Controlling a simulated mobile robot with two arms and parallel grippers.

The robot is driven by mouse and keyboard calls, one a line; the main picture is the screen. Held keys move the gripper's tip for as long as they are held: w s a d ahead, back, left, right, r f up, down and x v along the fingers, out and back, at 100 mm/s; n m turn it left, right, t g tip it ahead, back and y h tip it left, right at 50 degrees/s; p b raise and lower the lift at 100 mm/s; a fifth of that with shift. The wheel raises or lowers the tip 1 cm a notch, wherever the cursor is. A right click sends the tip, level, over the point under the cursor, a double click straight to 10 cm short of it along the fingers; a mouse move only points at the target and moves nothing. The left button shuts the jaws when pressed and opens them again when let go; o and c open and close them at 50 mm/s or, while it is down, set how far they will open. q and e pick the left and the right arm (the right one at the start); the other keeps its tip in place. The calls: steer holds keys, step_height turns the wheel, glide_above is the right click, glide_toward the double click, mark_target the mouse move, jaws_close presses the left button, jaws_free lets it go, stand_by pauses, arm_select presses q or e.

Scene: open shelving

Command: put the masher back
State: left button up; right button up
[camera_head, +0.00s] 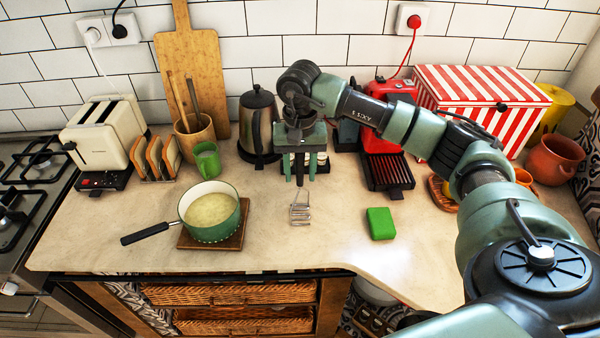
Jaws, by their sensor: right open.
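The masher (300,208) is on the counter near the middle, its wire head toward the front edge. Its dark handle runs back under my right gripper, which partly hides it. My right gripper (304,170) is open, pointing down at the handle end; I cannot tell whether its fingers touch the handle. A brown utensil crock (195,138) holding wooden utensils stands at the back left, in front of a cutting board. My left gripper is out of view.
A green pot (213,222) sits on a wooden trivet, its handle pointing left. A green sponge (380,223) lies to the right. A kettle (259,125) and red coffee machine (384,140) stand behind. The front middle counter is clear.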

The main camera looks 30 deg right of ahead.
step_height(320, 180, up, 10)
steer(key=b, duration=0.2)
steer(key=shift+r+b, duration=0.1)
steer(key=shift+b, duration=0.2)
steer(key=shift+r, duration=0.65)
steer(key=shift+f, duration=0.1)
